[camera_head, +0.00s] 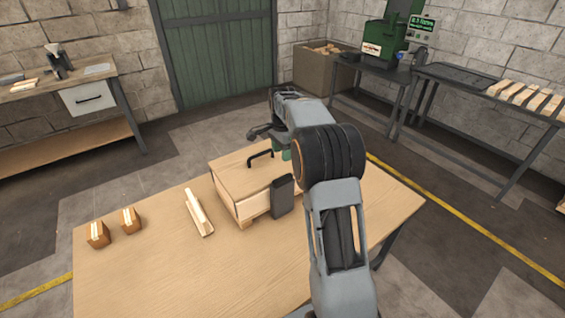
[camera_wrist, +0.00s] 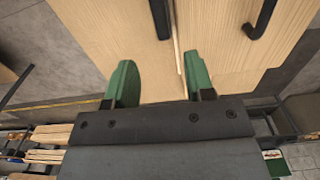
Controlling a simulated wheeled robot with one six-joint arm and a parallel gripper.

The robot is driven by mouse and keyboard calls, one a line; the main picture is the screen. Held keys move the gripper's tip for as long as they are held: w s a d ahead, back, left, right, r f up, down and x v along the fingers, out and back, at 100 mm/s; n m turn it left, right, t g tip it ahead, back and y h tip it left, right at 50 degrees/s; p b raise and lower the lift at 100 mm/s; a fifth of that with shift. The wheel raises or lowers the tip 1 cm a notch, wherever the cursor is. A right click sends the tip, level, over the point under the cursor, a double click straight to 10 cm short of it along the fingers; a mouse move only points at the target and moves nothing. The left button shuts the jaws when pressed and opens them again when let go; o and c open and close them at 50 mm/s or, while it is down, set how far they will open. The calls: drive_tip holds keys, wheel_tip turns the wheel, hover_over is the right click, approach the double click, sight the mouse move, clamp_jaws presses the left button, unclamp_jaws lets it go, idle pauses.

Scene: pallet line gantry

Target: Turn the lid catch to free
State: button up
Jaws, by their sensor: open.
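A pale wooden box (camera_head: 224,187) stands on the table, its lid closed with a black bar handle (camera_head: 260,155) on top. The handle also shows at the upper right of the wrist view (camera_wrist: 262,20). A dark upright piece (camera_head: 283,197) stands against the box's near right side. A dark piece (camera_wrist: 160,18) at the top of the wrist view looks like the same one. I cannot tell whether it is the lid catch. My gripper (camera_wrist: 157,70) is open and empty, its green fingers apart above the box's far right edge. In the head view my arm partly covers it (camera_head: 280,153).
The wooden table (camera_head: 140,280) also holds a pale wood strip (camera_head: 198,212) and two small wooden blocks (camera_head: 98,234), (camera_head: 130,220) left of the box. A dark bench (camera_head: 450,80) with wood pieces and a green machine (camera_head: 390,35) stand behind. The table's near left is clear.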

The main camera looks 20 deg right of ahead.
drive_tip(key=shift+r, duration=1.15)
